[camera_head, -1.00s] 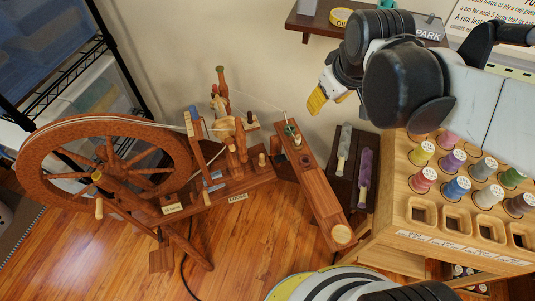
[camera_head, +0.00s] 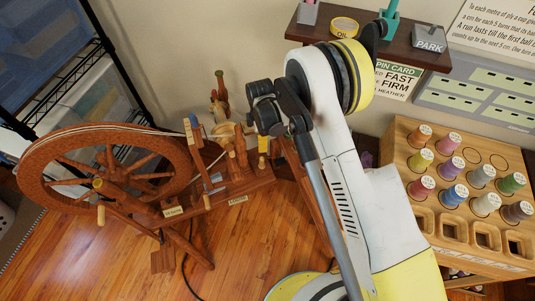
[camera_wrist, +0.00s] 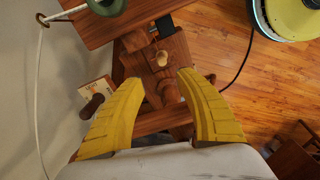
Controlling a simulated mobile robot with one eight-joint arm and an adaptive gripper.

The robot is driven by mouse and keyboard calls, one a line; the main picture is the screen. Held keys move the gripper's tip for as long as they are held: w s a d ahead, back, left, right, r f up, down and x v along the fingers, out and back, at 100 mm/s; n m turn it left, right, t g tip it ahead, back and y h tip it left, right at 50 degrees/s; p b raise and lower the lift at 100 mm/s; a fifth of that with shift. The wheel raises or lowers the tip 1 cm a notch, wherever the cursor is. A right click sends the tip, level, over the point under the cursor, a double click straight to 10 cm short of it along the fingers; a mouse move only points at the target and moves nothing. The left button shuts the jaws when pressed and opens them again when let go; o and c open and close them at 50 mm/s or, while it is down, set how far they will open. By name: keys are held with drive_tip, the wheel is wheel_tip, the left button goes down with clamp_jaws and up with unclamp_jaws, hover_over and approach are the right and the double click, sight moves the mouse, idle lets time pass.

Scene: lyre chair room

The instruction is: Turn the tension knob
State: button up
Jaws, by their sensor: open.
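The wooden spinning wheel (camera_head: 60,182) stands at the left in the head view. Its sloping base carries small labels, one reading LOOSE (camera_head: 238,200). My gripper (camera_wrist: 161,78) is open and empty in the wrist view, its yellow fingers pointing down at the wooden frame. A small pale round-topped peg (camera_wrist: 162,59) shows just beyond and between the fingertips, apart from them. A darker turned knob (camera_wrist: 92,106) sits beside a white card left of the left finger. I cannot tell which is the tension knob. In the head view my arm hides most of the gripper.
A crate of coloured thread spools (camera_head: 450,165) stands at the right. A wall shelf (camera_head: 395,45) holds an oil tin (camera_head: 344,26) and a PARK block (camera_head: 429,39). A wire rack (camera_head: 75,70) is at the far left. Open floor (camera_head: 110,260) lies in front of the wheel.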

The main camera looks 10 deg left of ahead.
sight(261, 158)
wheel_tip(261, 158, down, 12)
drive_tip(key=b, duration=0.4)
drive_tip(key=shift+s+a+f, duration=0.15)
clamp_jaws()
